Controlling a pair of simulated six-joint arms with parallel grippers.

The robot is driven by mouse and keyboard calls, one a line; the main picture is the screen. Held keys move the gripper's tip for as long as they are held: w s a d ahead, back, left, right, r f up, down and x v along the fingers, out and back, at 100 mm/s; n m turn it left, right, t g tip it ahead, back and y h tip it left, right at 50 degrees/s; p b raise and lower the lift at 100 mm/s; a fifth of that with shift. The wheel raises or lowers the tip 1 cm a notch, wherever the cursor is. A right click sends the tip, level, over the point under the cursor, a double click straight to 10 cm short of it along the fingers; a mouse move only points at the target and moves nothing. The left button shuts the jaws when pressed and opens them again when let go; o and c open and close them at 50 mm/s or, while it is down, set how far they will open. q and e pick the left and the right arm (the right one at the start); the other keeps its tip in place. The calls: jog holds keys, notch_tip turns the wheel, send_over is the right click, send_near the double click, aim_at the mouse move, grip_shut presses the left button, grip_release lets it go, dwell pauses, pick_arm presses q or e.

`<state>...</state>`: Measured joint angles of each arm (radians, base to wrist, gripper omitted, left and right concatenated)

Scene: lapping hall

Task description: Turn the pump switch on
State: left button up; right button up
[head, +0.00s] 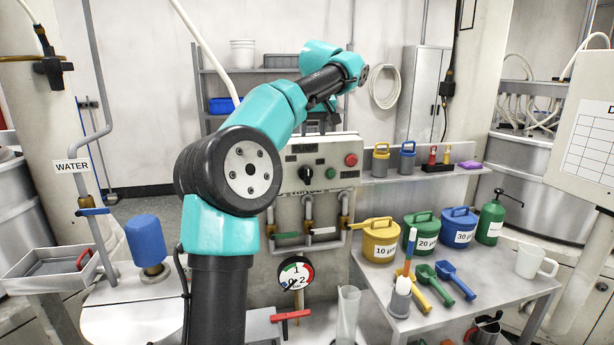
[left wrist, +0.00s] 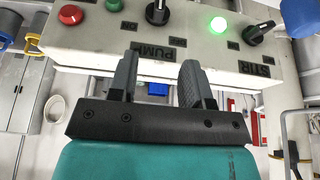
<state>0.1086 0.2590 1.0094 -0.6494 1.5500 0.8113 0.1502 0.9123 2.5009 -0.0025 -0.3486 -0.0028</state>
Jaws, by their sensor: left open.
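The control panel (head: 325,165) stands in the middle of the head view. Its pump switch (head: 306,174) is a black rotary knob beside a green button (head: 330,173) and a red button (head: 351,160). In the left wrist view the pump switch (left wrist: 158,12) shows at the top edge, partly cut off, with the PUMP label (left wrist: 152,50) near it. My left gripper (left wrist: 158,62) is open and empty, its two fingers apart in front of the panel and not around the knob. In the head view my arm hides much of it. My right gripper is out of view.
A lit green lamp (left wrist: 218,24) and the STIR knob (left wrist: 260,33) are on the same panel. Taps and a pressure gauge (head: 296,273) sit below it. Colored canisters (head: 380,240) stand on the right table.

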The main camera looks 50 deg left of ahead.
aim_at(308, 169)
pick_arm(q)
jog(key=x, duration=1.7)
jog(key=shift+a+f, duration=0.15)
grip_shut()
